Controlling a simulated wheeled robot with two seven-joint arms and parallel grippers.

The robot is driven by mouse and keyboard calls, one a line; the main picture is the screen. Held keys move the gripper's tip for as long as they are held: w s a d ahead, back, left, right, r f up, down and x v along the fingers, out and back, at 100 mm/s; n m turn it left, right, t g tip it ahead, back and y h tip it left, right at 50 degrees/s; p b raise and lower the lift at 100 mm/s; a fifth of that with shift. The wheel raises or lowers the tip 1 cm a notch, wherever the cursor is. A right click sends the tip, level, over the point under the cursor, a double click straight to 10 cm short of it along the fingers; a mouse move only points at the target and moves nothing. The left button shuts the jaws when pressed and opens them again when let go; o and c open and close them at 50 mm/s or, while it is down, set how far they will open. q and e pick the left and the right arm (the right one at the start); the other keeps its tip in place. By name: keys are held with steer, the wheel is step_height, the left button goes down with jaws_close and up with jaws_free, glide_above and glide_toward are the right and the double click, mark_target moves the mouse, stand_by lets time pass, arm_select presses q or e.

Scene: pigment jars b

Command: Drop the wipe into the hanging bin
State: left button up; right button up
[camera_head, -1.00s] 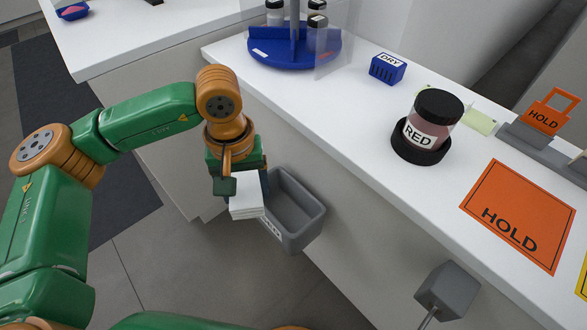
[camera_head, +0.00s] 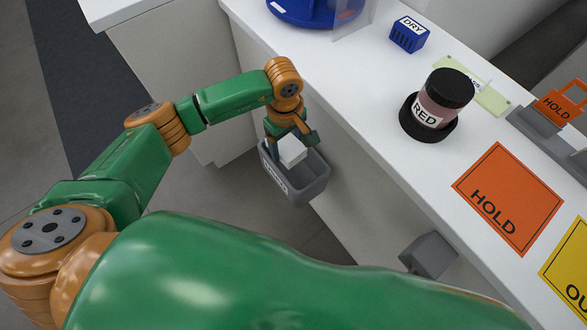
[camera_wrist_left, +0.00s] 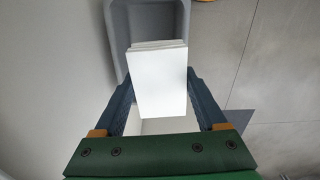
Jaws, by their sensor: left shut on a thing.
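The wipe (camera_head: 293,150) is a white folded pad. It also shows in the left wrist view (camera_wrist_left: 158,82), between the two fingers. My left gripper (camera_head: 290,140) is shut on the wipe and holds it over the hanging bin (camera_head: 312,187). The bin is a grey open box on the side of the counter, and its label is partly visible. In the left wrist view the bin (camera_wrist_left: 118,35) lies beyond the wipe, and the wipe covers part of its opening. My right gripper is not in view.
On the white counter stand a jar marked RED (camera_head: 440,100) in a black ring, a blue DRY block (camera_head: 409,34) and an orange HOLD mat (camera_head: 510,200). A grey box (camera_head: 430,255) sits at the counter's front side. A blue turntable (camera_head: 300,10) is at the back.

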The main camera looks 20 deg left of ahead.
arm_select(q)
steer(key=o, duration=1.4)
steer(key=shift+r, duration=0.1)
step_height(320, 180, up, 7)
